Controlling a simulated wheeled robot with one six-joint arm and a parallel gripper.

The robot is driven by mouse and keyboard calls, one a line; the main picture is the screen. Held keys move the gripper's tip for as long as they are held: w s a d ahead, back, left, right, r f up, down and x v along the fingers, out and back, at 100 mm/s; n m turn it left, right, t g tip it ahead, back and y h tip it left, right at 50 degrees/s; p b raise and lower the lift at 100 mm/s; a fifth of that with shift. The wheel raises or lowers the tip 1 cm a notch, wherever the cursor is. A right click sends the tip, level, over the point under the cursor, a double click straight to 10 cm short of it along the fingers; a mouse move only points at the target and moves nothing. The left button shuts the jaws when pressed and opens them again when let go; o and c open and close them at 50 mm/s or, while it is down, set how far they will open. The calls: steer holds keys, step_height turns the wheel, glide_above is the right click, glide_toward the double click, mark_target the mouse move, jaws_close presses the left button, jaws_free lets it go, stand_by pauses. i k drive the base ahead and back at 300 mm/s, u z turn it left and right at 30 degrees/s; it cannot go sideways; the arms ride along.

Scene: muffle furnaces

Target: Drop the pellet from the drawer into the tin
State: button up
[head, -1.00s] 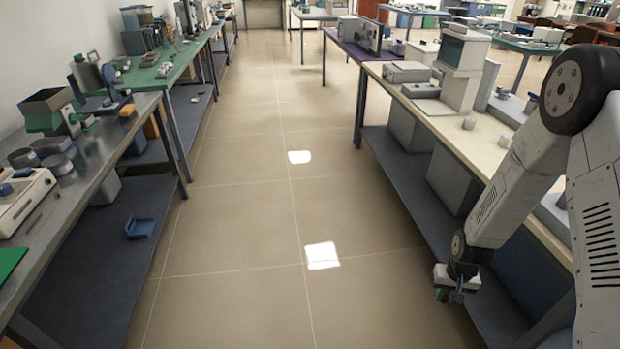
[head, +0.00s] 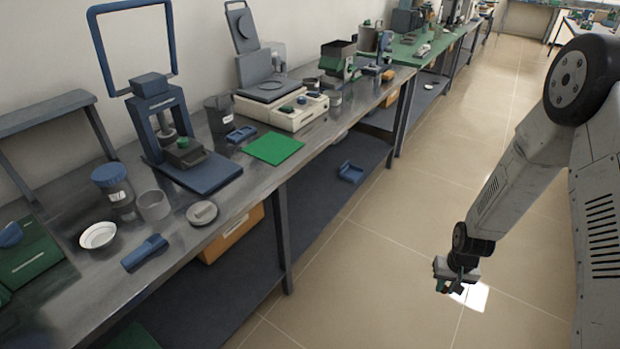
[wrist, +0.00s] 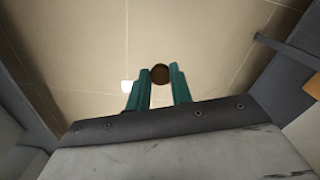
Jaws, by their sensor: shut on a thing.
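My gripper (head: 457,287) hangs over the open floor at the right in the head view, away from the bench. In the wrist view its green fingers (wrist: 161,76) are shut on a round, dark brown pellet (wrist: 160,72), held at the fingertips. A small grey open tin (head: 153,206) stands on the left metal bench, with a round grey lid-like disc (head: 202,212) beside it. The tin's inside is hard to see. A green drawer box (head: 28,262) sits at the bench's left end.
Near the tin are a white dish (head: 98,235), a blue-lidded jar (head: 113,184) and a blue tool (head: 145,251). A blue press (head: 190,160) with a raised frame stands behind. An orange box (head: 233,232) sits under the bench. The floor aisle is clear.

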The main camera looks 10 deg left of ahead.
mark_target(163, 211)
steer(key=u, duration=1.6)
